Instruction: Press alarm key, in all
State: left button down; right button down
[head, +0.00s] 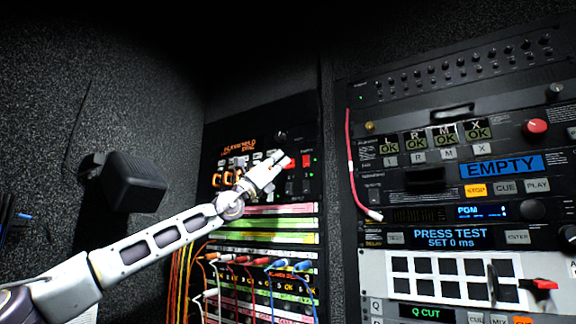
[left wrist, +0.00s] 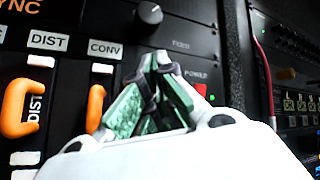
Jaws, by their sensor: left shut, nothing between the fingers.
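My left gripper (head: 283,163) is shut and empty in front of the left rack's top panel. In the left wrist view its green-padded fingers (left wrist: 158,68) meet at the tips, below a black knob (left wrist: 148,14). Beside them are orange switch guards (left wrist: 95,108) and labels reading DIST and CONV. A red POWER switch (left wrist: 201,90) is partly hidden behind the right finger. I cannot make out a key clearly marked alarm. On the right rack, small grey keys (head: 419,156) marked with letters sit under several OK windows (head: 417,139). My right gripper is not in view.
The right rack holds a blue EMPTY display (head: 501,167), a PRESS TEST display (head: 451,238), and a white key panel (head: 454,279). A red cable (head: 352,165) hangs down its left edge. Patch cables (head: 255,262) stick out below my arm. A black box (head: 130,182) juts from the left wall.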

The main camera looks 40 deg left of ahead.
pick_arm(q)
jog(key=shift+w, duration=0.1)
dwell(0.6)
jog(key=shift+s+d+b, duration=0.15)
jog(key=shift+s+b, duration=0.55)
jog(key=shift+b, duration=0.15)
jog(key=s+b, duration=0.5)
jog(key=shift+d, duration=0.25)
dwell(0.5)
